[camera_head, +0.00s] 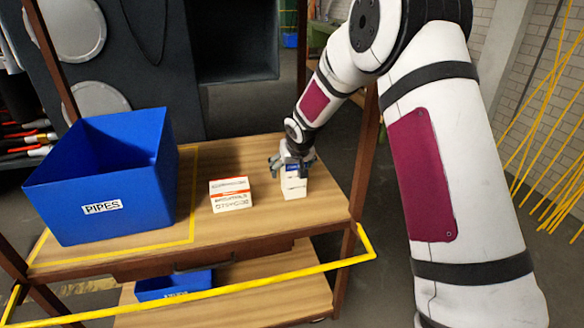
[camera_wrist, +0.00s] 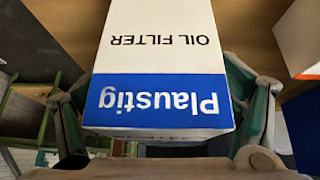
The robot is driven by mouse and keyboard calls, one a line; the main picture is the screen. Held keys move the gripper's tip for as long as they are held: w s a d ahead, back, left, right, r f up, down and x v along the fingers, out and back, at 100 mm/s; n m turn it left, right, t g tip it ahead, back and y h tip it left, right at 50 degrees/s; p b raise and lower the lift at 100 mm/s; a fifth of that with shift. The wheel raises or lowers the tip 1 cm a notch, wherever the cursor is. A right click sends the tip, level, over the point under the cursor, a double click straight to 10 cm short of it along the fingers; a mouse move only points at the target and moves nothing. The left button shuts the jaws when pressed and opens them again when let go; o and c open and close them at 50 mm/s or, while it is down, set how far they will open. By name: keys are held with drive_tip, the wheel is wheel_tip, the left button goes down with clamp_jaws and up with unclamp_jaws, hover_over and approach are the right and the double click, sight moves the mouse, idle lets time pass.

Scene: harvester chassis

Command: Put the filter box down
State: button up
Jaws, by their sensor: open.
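The filter box (camera_head: 294,184) is white with a blue band and stands upright on the wooden shelf top, near its right end. In the wrist view the box (camera_wrist: 160,45) shows "OIL FILTER" and "Plaustig" upside down and fills the middle. My gripper (camera_head: 292,160) is at the top of the box, with its fingers on either side. In the wrist view the gripper (camera_wrist: 160,125) is open, and its fingers stand apart from the box's sides. The box's underside is hidden.
A white and orange box (camera_head: 231,194) stands left of the filter box. A blue bin marked "PIPES" (camera_head: 100,208) fills the left of the shelf (camera_head: 250,235). A yellow rail (camera_head: 250,281) runs along the front. Another blue bin (camera_head: 172,285) is below.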

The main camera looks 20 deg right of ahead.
drive_tip(key=s+d+r+g+h+p, duration=0.1)
drive_tip(key=s+r+p, duration=0.1)
drive_tip(key=s+r, duration=1.6)
drive_tip(key=s+a+r+g+y, duration=0.1)
drive_tip(key=s+g, duration=0.3)
drive_tip(key=s, duration=3.2)
drive_tip(key=shift+a+r, duration=0.3)
drive_tip(key=shift+r, duration=0.1)
wheel_tip(320, 180, up, 15)
drive_tip(key=t+p, duration=0.2)
drive_tip(key=p, duration=1.1)
drive_tip(key=shift+d+t, duration=0.15)
drive_tip(key=shift+t, duration=0.15)
